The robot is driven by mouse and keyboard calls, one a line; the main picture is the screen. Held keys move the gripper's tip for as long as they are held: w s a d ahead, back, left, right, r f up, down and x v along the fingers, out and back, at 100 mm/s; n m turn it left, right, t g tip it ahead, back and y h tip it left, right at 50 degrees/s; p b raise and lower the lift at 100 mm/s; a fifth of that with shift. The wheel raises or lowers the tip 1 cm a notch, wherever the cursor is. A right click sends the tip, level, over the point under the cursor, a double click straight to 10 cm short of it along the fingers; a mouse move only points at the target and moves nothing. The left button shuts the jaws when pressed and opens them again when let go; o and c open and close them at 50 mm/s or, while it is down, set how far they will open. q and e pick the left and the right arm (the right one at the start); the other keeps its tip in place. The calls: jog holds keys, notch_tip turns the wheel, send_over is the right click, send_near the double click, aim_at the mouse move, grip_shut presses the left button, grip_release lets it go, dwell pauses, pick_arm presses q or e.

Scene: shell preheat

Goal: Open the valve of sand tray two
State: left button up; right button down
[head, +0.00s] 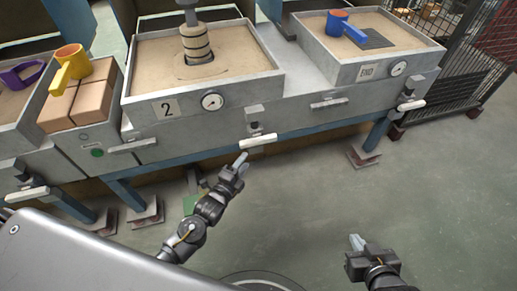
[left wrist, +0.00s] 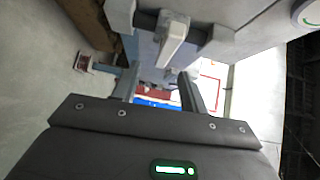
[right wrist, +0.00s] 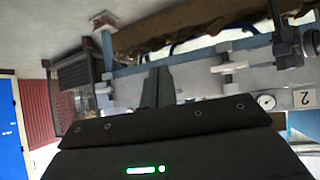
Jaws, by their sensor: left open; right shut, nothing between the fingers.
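Sand tray two (head: 140,108) is a grey box of sand with a "2" plate and a round gauge on its front. Its valve handle (head: 258,140), a white bar, lies level below the tray's right front corner. My left gripper (head: 241,162) is open, just below the left end of this handle, with no contact visible. In the left wrist view a white handle (left wrist: 173,42) shows above the gap between the open fingers (left wrist: 159,92). My right gripper (head: 357,243) is shut and empty, low over the floor, away from the trays. It also shows in the right wrist view (right wrist: 157,87).
The END tray (head: 345,70) to the right has its own white handle (head: 411,105). Another white handle (head: 27,193) is at the far left. Bricks (head: 88,98) and a yellow mug (head: 70,62) stand left of tray two. The floor (head: 300,200) in front is clear.

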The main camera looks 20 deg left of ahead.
aim_at(256, 144)
pick_arm(q)
jog(key=x, duration=0.3)
jog(key=b+x, duration=0.1)
jog(key=x, duration=0.2)
jog(key=r+b+x, duration=0.1)
jog(key=x, duration=0.2)
jog(key=shift+w+d, duration=0.2)
jog(key=shift+w, duration=0.05)
jog(key=shift+x, duration=0.75)
jog(key=shift+r, duration=0.15)
pick_arm(e)
jog(key=w+a+r+n+t+y, duration=0.1)
jog(key=w+a+r+t+y, duration=0.1)
jog(key=r, duration=0.5)
jog(key=a+t+y, duration=0.1)
jog(key=a+t, duration=0.1)
jog(key=a, duration=0.1)
jog(key=shift+w+r+n+t+y, duration=0.15)
jog(key=shift+r+n+t+y, duration=0.15)
jog(key=shift+r+t, duration=0.1)
pick_arm(q)
grip_shut()
pick_arm(e)
jog(key=shift+f, duration=0.1)
